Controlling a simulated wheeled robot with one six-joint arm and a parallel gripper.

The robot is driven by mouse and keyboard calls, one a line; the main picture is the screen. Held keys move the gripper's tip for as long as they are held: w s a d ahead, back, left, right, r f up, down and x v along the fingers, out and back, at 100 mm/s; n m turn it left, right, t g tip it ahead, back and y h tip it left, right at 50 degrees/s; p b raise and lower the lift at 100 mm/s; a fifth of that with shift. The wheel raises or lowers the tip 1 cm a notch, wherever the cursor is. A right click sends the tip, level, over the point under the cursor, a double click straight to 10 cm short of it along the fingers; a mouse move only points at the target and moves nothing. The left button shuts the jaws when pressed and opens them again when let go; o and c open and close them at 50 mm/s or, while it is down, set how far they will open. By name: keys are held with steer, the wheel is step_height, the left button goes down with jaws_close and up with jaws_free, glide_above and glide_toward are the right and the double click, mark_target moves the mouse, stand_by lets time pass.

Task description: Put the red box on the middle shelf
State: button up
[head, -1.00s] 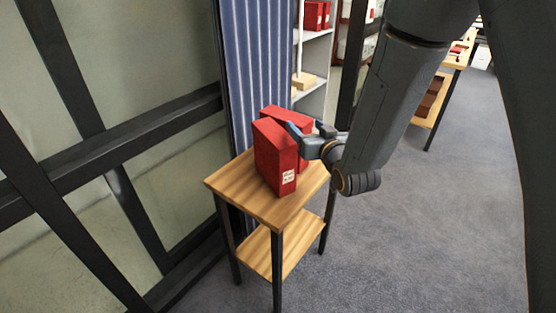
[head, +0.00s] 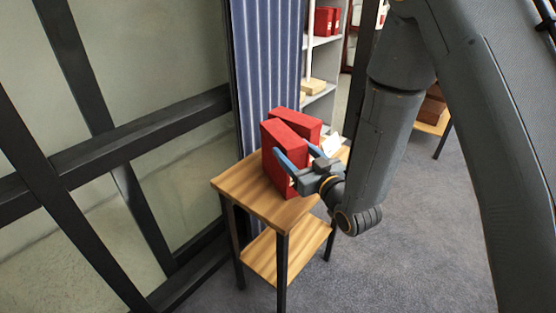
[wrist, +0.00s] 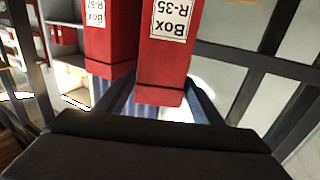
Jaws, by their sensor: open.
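Two red boxes stand upright side by side on a small wooden table. The nearer red box (head: 280,140) is labelled R-35 in the wrist view (wrist: 167,65), where it shows upside down. In the wrist view the fingers (wrist: 160,98) lie one on each side of the R-35 box's end. I cannot tell whether they touch it.
The wooden table (head: 237,183) has a lower shelf (head: 262,258). A grey shelf unit (head: 317,41) with red boxes (head: 326,21) stands behind a blue corrugated panel (head: 266,75). A dark-framed glass wall (head: 140,50) is at the left.

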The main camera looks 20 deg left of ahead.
mark_target(282, 138)
steer(key=shift+p+x, duration=1.15)
steer(key=shift+x, duration=2.35)
steer(key=shift+w, duration=0.1)
jaws_close()
